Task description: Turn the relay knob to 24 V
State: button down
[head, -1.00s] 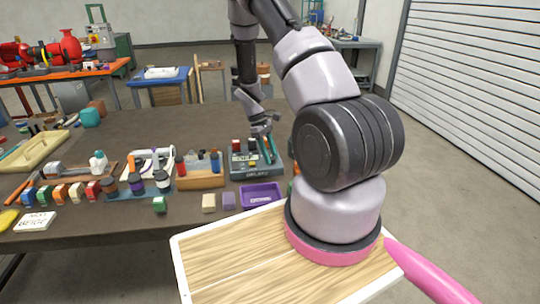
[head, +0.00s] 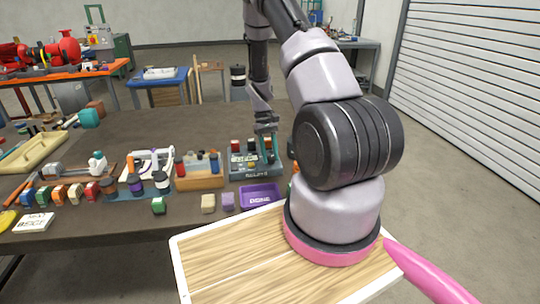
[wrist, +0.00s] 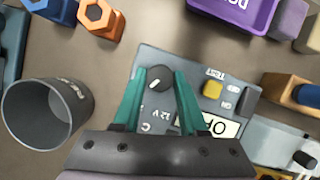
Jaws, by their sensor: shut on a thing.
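The relay box (head: 243,174) stands on the dark table, a blue-grey panel with red and dark parts on top. In the wrist view its panel (wrist: 215,72) shows a dark round knob (wrist: 160,79) with a short, slanted white mark, a yellow button (wrist: 213,89) and labels including TEST and 12 V. I cannot read a 24 V label. My gripper (wrist: 163,76) has its two teal fingers shut on the knob, one on each side. My gripper (head: 267,150) also shows over the box in the head view, partly hiding it.
A purple tray (head: 260,197) lies in front of the box, and a wooden block rack (head: 199,180) stands to its left.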

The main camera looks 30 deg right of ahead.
dwell(0.3)
jog(key=shift+c, duration=2.2)
grip_release()
jog(key=v, duration=1)
jog(key=shift+w+r, duration=0.2)
jog(key=shift+r, duration=0.15)
